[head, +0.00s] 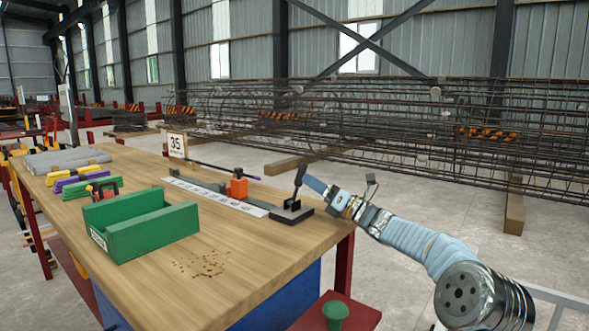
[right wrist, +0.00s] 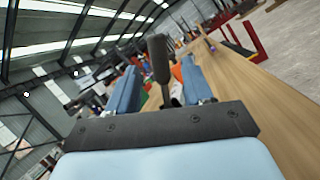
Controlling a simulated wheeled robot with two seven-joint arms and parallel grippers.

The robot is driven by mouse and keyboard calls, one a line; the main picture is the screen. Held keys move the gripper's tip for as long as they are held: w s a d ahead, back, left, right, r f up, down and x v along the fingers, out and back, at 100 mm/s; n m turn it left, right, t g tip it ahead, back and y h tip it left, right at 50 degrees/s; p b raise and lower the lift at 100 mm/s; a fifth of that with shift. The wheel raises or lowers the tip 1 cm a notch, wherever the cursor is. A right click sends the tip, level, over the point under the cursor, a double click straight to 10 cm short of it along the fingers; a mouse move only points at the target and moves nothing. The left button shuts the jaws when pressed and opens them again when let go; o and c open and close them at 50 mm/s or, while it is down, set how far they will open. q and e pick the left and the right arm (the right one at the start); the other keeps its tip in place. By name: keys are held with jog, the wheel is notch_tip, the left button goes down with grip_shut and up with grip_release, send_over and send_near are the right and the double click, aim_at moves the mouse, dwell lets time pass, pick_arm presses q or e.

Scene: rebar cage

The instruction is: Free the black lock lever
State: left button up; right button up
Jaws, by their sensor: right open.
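The black lock lever (head: 300,174) stands upright, slightly tilted, on a dark base plate (head: 291,215) near the right edge of the wooden bench. My right gripper (head: 312,184) reaches in from the right, its blue fingers close beside the lever's upper part. In the right wrist view, the lever's black handle (right wrist: 158,58) shows between the two spread blue fingers of the gripper (right wrist: 161,82). The fingers are open, with gaps on both sides of the handle. Whether the handle lies fully between the fingertips in depth is unclear. My left gripper is not in view.
An orange block (head: 238,187) and a white number strip (head: 215,195) lie left of the lever. A green open bin (head: 155,235) stands at the bench's front. A thin dark rod (head: 225,171) lies behind. The rebar cage (head: 400,125) stretches across the back.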

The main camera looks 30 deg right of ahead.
jog(key=p+x, duration=0.1)
jog(key=x, duration=0.6)
jog(key=shift+w+p, duration=0.1)
jog(key=shift+p, duration=0.3)
jog(key=shift+c, duration=0.2)
grip_shut()
